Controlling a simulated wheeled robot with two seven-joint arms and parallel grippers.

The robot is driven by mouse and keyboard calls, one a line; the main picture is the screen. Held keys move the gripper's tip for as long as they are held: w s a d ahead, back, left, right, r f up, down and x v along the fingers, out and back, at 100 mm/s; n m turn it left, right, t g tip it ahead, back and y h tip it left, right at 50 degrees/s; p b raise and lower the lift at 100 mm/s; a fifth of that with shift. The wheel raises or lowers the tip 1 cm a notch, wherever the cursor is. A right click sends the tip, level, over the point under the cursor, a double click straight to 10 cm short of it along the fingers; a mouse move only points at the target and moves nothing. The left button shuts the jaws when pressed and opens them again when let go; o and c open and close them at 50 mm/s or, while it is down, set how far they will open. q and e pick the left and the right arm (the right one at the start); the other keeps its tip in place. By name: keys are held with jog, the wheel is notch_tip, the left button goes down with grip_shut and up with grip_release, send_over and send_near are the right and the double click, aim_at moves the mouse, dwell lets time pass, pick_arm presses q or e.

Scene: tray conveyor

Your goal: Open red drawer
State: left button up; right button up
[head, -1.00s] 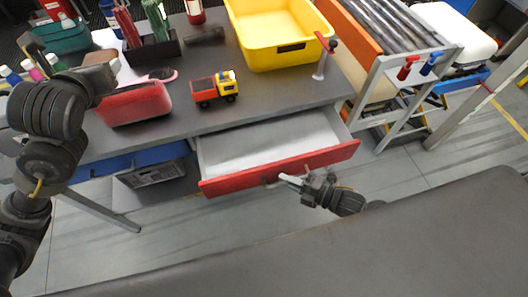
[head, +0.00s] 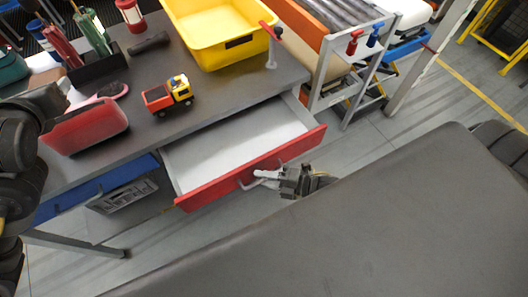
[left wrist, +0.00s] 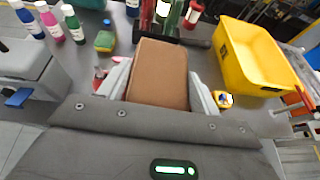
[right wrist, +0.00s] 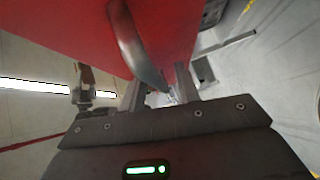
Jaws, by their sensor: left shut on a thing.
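The red drawer (head: 250,168) is pulled out of the grey table, with its pale inside showing and looking empty. Its curved handle (right wrist: 135,45) is on the red front. My right gripper (head: 266,174) is at that handle; in the right wrist view its fingers (right wrist: 160,88) stand apart, with the handle's lower end close to the gap. Whether they touch it is unclear. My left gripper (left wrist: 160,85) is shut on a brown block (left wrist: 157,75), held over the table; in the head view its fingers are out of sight.
On the table (head: 215,95) are a toy truck (head: 168,95), a red bin (head: 85,128), a yellow crate (head: 215,50) and a bottle rack (head: 97,68). A blue drawer (head: 95,190) is left of the red one. A roller rack (head: 345,60) stands at the right.

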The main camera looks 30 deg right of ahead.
jog(key=shift+s, duration=0.1)
pick_arm(q)
jog(key=shift+f, duration=0.15)
notch_tip(320, 180, down, 2)
jog(key=shift+f+b, duration=0.1)
jog(key=shift+b, duration=1.15)
pick_arm(e)
jog(key=v, duration=1.2)
